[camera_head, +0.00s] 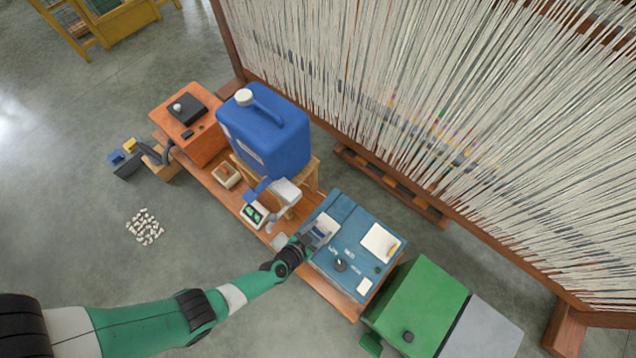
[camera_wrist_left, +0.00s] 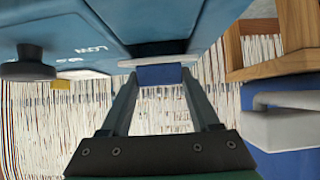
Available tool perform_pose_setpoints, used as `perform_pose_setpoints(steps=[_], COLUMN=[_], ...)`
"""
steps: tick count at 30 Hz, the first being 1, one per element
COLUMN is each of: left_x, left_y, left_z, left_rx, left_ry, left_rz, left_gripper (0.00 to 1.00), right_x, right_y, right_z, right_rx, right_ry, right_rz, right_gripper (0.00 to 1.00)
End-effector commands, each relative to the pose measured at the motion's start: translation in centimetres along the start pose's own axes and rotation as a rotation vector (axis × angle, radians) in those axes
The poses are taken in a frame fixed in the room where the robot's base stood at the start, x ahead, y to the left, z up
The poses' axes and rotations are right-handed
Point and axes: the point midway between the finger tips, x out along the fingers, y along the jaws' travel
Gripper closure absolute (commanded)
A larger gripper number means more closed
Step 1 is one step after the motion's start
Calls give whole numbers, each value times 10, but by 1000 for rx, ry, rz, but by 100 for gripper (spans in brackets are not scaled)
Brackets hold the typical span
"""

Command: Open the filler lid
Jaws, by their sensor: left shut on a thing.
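The blue machine (camera_head: 345,225) stands on the wooden bench, with white lettering, a dark knob (camera_head: 340,265) and pale panels on top. My left gripper (camera_head: 312,238) is at its near left corner, beside a small pale and blue part that looks like the filler lid (camera_head: 324,227). In the left wrist view my left gripper (camera_wrist_left: 160,80) has its two fingers on either side of a small blue tab (camera_wrist_left: 160,74), shut on it. The tab seems to belong to the lid. Behind it is a dark recess in the machine's face (camera_wrist_left: 160,48). The lid's hinge is hidden. My right gripper is not in view.
A blue jerrycan (camera_head: 265,135) with a white cap stands on a wooden stand left of the machine. A green box (camera_head: 415,305) is close on its right. Hanging pale yarn (camera_head: 430,100) fills the back. Open floor lies in front of the bench.

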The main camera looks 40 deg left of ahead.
Motion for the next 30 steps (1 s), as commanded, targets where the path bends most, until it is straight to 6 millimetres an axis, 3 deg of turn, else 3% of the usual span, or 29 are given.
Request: perform_pose_setpoints(steps=[1, 9, 27, 28, 30], left_x=[-6, -1, 2, 2, 2], left_y=[0, 0, 0, 0, 0], left_z=[-15, -23, -27, -27, -27], left_rx=[-2, -3, -2, -2, -2], left_ry=[-28, -185, -288, -288, -288], left_rz=[-1, -2, -1, -1, -1], left_gripper=[100, 100, 100, 36, 23], right_x=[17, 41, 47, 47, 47], right_y=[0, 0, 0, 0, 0], right_z=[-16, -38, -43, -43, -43], right_rx=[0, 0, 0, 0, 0], right_ry=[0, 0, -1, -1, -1], right_rz=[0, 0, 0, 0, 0], right_gripper=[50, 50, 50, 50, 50])
